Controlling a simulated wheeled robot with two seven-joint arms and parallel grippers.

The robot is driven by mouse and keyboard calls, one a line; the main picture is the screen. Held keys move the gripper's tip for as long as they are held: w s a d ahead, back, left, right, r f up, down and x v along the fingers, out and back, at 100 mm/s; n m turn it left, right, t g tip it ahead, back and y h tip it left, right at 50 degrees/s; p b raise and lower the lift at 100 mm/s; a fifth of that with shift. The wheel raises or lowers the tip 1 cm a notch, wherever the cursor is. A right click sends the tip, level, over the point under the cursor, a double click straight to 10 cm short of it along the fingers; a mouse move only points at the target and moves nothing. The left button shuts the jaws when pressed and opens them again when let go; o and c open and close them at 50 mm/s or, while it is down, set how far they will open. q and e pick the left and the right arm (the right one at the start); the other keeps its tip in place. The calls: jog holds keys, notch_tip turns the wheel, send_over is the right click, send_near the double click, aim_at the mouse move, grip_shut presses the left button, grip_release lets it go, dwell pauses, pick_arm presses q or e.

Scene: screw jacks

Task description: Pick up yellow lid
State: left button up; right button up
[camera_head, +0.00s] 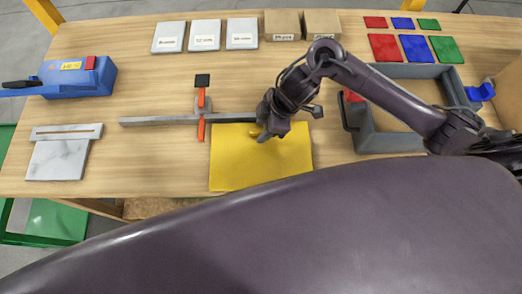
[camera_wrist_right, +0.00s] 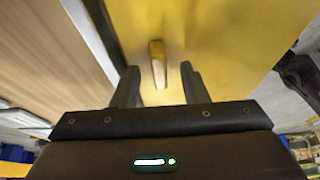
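The yellow lid (camera_head: 258,168) is a flat, bright yellow plate lying on the table at front centre. A small yellow handle (camera_wrist_right: 157,62) stands up from it and shows in the right wrist view. My right gripper (camera_head: 264,136) is low over the far part of the lid. In the right wrist view its two fingers (camera_wrist_right: 157,72) are apart, with the handle in line with the gap between them. I cannot tell whether either finger touches the handle. My left gripper is not in view.
A grey bar with an orange clamp (camera_head: 201,115) lies left of the lid. A grey open frame (camera_head: 375,140) stands to the right. A blue device (camera_head: 75,80), a marble-like plate (camera_head: 58,155), labelled boxes (camera_head: 205,35) and coloured tiles (camera_head: 417,48) lie around the table.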

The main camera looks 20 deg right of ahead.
jog(key=shift+w+a+f, duration=0.1)
jog(key=shift+f, duration=0.15)
grip_shut()
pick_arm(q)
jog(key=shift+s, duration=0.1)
pick_arm(e)
jog(key=shift+r, duration=0.15)
